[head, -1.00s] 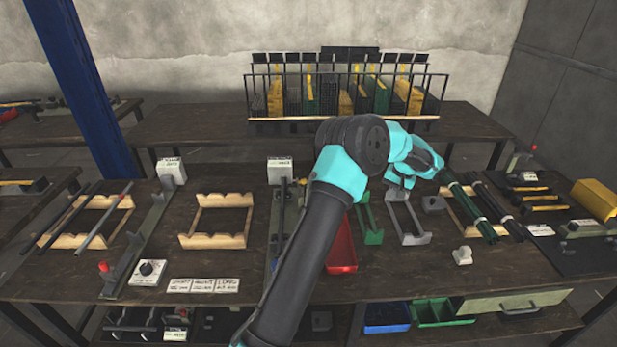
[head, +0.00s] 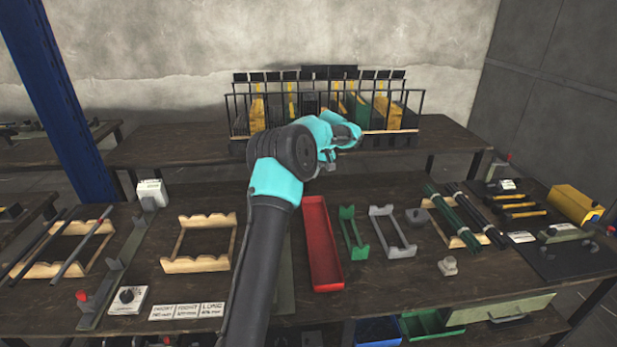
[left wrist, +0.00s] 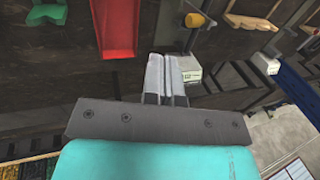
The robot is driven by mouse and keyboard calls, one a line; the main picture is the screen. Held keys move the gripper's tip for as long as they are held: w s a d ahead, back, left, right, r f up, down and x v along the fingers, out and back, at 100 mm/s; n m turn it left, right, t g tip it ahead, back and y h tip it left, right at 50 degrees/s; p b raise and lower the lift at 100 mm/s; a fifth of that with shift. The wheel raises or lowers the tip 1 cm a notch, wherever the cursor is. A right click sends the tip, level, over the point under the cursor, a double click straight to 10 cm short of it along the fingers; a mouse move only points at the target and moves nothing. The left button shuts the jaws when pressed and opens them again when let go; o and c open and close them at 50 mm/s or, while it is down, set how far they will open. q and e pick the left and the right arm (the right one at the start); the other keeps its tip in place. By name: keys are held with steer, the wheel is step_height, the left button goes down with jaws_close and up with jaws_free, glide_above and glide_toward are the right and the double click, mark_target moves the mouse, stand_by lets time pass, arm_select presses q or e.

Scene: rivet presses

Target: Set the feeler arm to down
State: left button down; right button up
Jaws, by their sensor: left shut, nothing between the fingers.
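I cannot pick out the feeler arm with certainty. The middle station, a dark plate (head: 285,285), is mostly hidden behind my arm in the head view. In the left wrist view, a white block (left wrist: 190,72) shows just beside the fingertips, and a yellowish round knob (left wrist: 196,19) shows above it. My left gripper (head: 350,135) is above the far part of the bench in the head view. In the left wrist view its fingers (left wrist: 166,62) are together and empty. Whether they touch the white block is unclear. My right gripper is not in view.
A red tray (head: 321,240), a green bracket (head: 352,230) and a grey bracket (head: 391,230) lie right of my arm. A wooden cradle (head: 200,264) and a long station with a white block (head: 152,192) stand left. A barred rack (head: 240,125) stands behind.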

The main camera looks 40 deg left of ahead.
arm_select(q)
steer(key=s+a+f, duration=0.4)
steer(key=s+f, duration=0.1)
steer(key=f, duration=0.3)
steer(key=shift+f, duration=0.4)
steer(key=shift+s+a, duration=0.15)
steer(key=shift+s+a+r+t+h, duration=0.1)
steer(key=shift+a+t+h, duration=0.05)
steer(key=shift+t+h, duration=0.15)
